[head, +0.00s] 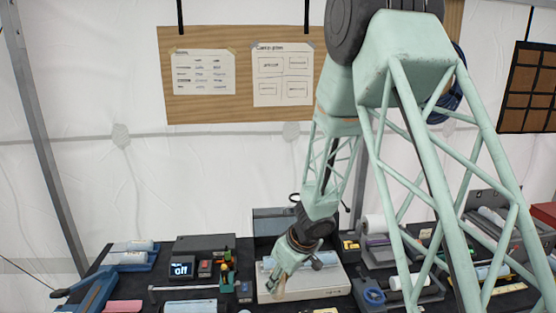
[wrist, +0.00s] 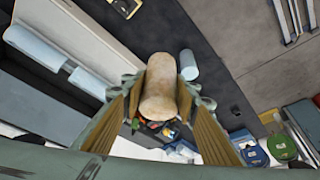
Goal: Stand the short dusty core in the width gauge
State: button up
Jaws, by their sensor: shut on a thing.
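The short dusty core (wrist: 160,88) is a tan, speckled cylinder. In the wrist view it is between the fingers of my gripper (wrist: 160,105), which is shut on it. In the head view my gripper (head: 276,289) points down over the front of a pale flat-topped unit (head: 325,283); the core there is small and mostly hard to make out. Whether the core touches anything below cannot be told. I cannot tell for sure which thing is the width gauge.
A light blue cylinder (wrist: 188,65) lies beyond the core; others (wrist: 35,48) lie at the left. A lit display (head: 180,269) and small tools stand left of my gripper. A blue tray (head: 133,262) with cylinders is further left. The bench is crowded.

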aim_at(278, 294)
jog(key=shift+f, duration=3.15)
notch_tip(278, 294, down, 9)
jog(key=b, duration=0.3)
jog(key=shift+w+d+r+b, duration=0.1)
jog(key=shift+d+b, duration=0.05)
jog(key=shift+b, duration=0.2)
jog(key=d+r+m+t+h+b, duration=0.1)
jog(key=d+m+b, duration=0.8)
jog(key=d+b, duration=0.9)
jog(key=shift+d+r+h+b, duration=0.3)
jog(key=shift+d+r+h, duration=0.35)
jog(key=shift+d+h, duration=0.65)
jog(key=shift+d, duration=0.2)
